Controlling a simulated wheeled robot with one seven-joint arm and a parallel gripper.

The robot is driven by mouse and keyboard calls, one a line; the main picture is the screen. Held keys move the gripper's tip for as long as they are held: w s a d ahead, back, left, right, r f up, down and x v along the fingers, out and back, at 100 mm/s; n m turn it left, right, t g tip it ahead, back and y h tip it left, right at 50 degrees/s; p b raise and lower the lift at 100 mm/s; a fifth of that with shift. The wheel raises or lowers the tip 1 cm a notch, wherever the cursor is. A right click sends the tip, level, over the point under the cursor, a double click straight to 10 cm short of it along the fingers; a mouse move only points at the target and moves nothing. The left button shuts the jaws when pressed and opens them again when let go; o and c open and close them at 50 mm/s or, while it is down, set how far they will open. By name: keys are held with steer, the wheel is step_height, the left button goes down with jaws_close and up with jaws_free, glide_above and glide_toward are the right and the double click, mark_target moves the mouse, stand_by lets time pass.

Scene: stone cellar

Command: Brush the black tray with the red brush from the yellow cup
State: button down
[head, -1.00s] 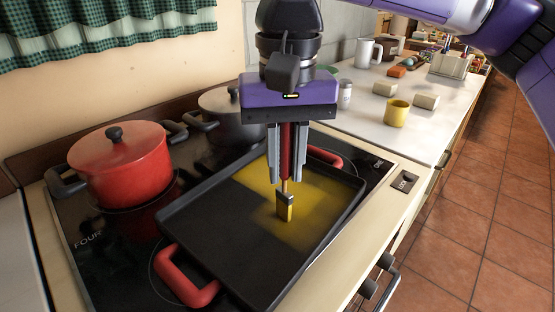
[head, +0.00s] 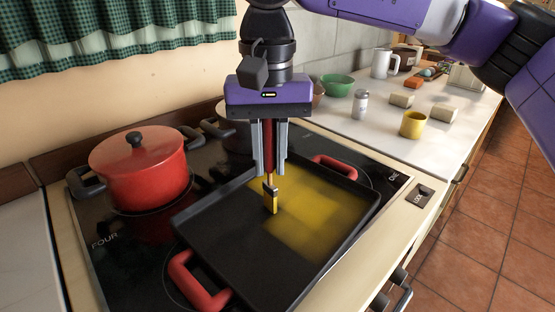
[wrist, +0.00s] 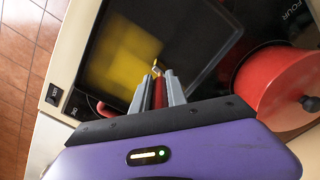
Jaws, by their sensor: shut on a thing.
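My gripper (head: 269,150) is shut on the red brush (head: 268,135), which hangs upright with its yellow-tipped bristles (head: 271,203) down at the black tray. The brush also shows between my fingers in the wrist view (wrist: 158,92). The black tray (head: 225,235) has red handles and sits on the stove. A yellow coating covers much of its right and far part; the near left part is bare black. I cannot tell whether the bristles touch the tray. The yellow cup (head: 413,124) stands upright on the counter at the right; its inside is mostly hidden.
A red lidded pot (head: 140,172) stands left of the tray, and a dark pot (head: 236,130) stands behind it, partly hidden by my gripper. A salt shaker (head: 360,104), green bowl (head: 337,86), pale blocks (head: 443,114) and white mug (head: 383,63) stand on the counter.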

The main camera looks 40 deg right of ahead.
steer(key=shift+w+a, duration=0.1)
steer(key=shift+w, duration=0.8)
steer(key=shift+s+f, duration=0.1)
steer(key=shift+s, duration=1.2)
steer(key=shift+w+p, duration=1.05)
steer(key=shift+w, duration=2.9)
steer(key=s+a, duration=0.3)
steer(key=a, duration=0.2)
steer(key=shift+a, duration=0.4)
